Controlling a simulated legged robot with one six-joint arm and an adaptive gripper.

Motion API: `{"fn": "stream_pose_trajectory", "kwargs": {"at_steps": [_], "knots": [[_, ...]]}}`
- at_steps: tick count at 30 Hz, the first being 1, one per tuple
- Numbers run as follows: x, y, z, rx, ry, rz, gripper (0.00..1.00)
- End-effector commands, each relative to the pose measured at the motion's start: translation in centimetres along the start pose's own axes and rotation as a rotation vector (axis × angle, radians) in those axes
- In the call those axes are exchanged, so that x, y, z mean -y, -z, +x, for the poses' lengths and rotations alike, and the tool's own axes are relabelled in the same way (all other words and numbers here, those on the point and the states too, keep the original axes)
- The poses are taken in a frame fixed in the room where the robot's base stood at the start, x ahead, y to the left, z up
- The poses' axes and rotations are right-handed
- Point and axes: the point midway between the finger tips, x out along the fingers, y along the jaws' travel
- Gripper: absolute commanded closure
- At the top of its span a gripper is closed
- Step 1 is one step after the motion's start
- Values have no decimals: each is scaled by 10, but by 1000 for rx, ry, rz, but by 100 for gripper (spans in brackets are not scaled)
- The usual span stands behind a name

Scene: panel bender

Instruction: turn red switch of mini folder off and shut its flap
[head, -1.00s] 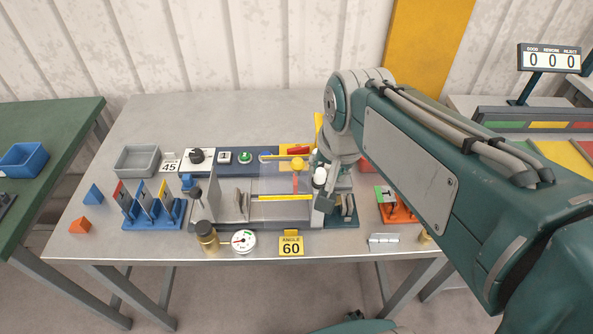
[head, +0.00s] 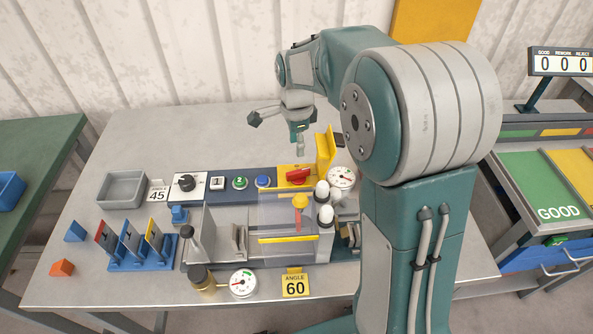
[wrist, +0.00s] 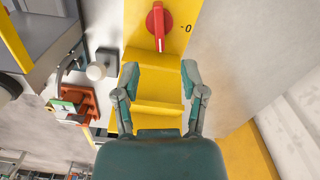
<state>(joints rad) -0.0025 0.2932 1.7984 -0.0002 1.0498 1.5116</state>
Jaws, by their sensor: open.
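The red switch (head: 298,175) sits on a yellow panel at the back of the mini folder (head: 225,180). In the wrist view the red switch (wrist: 158,22) is at the top, its white line pointing down the picture, with the 0 mark to its right. The yellow flap (head: 325,150) stands upright, open, at the right of the switch. In the wrist view the yellow flap (wrist: 158,90) shows between and below my fingers. My gripper (head: 277,134) is open and empty above and behind the switch; it also shows in the wrist view (wrist: 160,75), apart from the switch.
White-capped posts (head: 325,205) and a gauge (head: 341,177) stand close to the flap. A black knob (head: 186,182) and several buttons line the panel to the left. A grey tray (head: 122,190) lies farther left. The table behind the folder is clear.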

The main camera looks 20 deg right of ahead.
Motion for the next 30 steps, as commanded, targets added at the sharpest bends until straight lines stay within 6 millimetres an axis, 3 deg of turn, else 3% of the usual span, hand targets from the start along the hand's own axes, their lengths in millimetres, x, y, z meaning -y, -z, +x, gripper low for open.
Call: {"fn": "stream_pose_trajectory", "kwargs": {"at_steps": [16,21,29,30], "knots": [[-1,0,90,1,-4,-3,46],[-1,0,103,0,-2,-3,46],[-1,0,104,0,0,-4,46],[-1,0,104,0,0,-4,55]]}}
